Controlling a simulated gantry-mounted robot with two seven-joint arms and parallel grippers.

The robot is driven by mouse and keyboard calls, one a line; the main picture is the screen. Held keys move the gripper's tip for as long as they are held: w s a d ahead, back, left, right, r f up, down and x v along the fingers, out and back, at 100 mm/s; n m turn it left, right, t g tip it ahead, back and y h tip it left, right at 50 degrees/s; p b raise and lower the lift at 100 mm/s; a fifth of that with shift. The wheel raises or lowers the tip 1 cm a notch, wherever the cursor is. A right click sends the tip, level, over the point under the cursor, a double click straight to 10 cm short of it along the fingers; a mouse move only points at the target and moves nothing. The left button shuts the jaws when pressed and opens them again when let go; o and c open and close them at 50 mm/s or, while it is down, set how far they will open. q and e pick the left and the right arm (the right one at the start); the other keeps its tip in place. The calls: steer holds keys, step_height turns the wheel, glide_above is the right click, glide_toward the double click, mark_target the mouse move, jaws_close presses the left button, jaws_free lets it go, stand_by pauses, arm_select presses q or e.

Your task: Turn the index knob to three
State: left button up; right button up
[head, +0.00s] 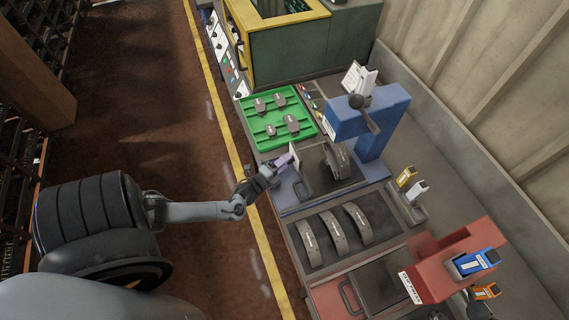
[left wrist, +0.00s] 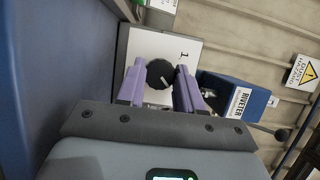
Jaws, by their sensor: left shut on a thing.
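The index knob (left wrist: 160,75) is black and round with a pale pointer line, on a white panel (left wrist: 135,48) in the left wrist view. A mark that looks like "1" is printed on the panel near the knob. My left gripper (left wrist: 158,88) has purple fingertips, one on each side of the knob, and is shut on it. In the head view my left gripper (head: 287,160) reaches the small white panel (head: 294,156) at the near side of the blue press (head: 370,122); there the knob is hidden. My right gripper is not in view.
A green tray (head: 262,138) with several small grey parts lies beyond the gripper. Several curved brake shoes (head: 334,233) lie in a dark tray nearer to me. A red press (head: 450,255) stands at the lower right. A blue box labelled RIVETER (left wrist: 238,98) shows in the left wrist view.

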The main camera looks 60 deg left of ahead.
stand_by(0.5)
arm_select(q)
steer(key=o, duration=1)
steer(key=shift+s, duration=0.1)
steer(key=shift+s+d, duration=0.1)
steer(key=shift+s, duration=0.1)
steer(key=shift+v, duration=5.1)
